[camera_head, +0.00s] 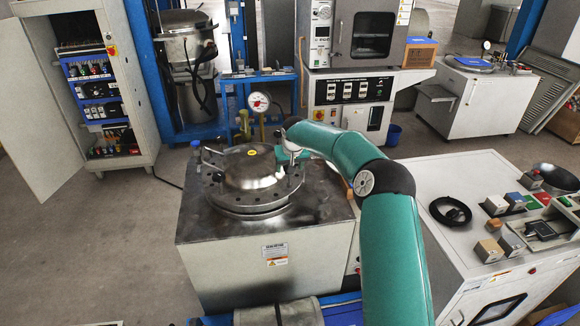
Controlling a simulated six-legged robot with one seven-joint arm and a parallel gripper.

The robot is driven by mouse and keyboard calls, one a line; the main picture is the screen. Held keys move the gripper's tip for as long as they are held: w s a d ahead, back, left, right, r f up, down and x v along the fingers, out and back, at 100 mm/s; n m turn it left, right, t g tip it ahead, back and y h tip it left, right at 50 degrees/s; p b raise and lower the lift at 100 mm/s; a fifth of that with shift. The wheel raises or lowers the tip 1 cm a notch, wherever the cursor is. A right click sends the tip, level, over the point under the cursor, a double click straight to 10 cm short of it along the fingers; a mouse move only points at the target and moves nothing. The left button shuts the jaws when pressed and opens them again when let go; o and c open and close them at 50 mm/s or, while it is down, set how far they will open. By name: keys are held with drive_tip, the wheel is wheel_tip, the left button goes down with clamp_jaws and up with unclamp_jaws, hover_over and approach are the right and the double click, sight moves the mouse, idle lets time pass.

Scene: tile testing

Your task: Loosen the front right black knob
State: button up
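A round metal vessel with a domed lid (250,168) and a wide bolted flange (250,208) sits on a grey steel cabinet (205,235). A yellow mark is on top of the lid. My teal arm comes in from the lower right and bends over the right side of the vessel. My gripper (291,158) is at the lid's right edge, above the flange. It is small here, and I cannot see whether its fingers are open or touch anything. I cannot make out the front right black knob clearly; the arm's end and small size obscure that area.
A pressure gauge (258,102) rises behind the vessel. A white bench (440,170) at the right carries a black cable coil (450,211) and several small blocks. An open electrical cabinet (95,80) stands at the left. Grey floor (120,235) is clear left of the vessel.

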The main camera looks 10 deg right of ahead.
drive_tip(key=shift+r, duration=0.15)
drive_tip(key=v, duration=1.3)
drive_tip(key=shift+s+r, duration=0.15)
drive_tip(key=shift+r, duration=0.1)
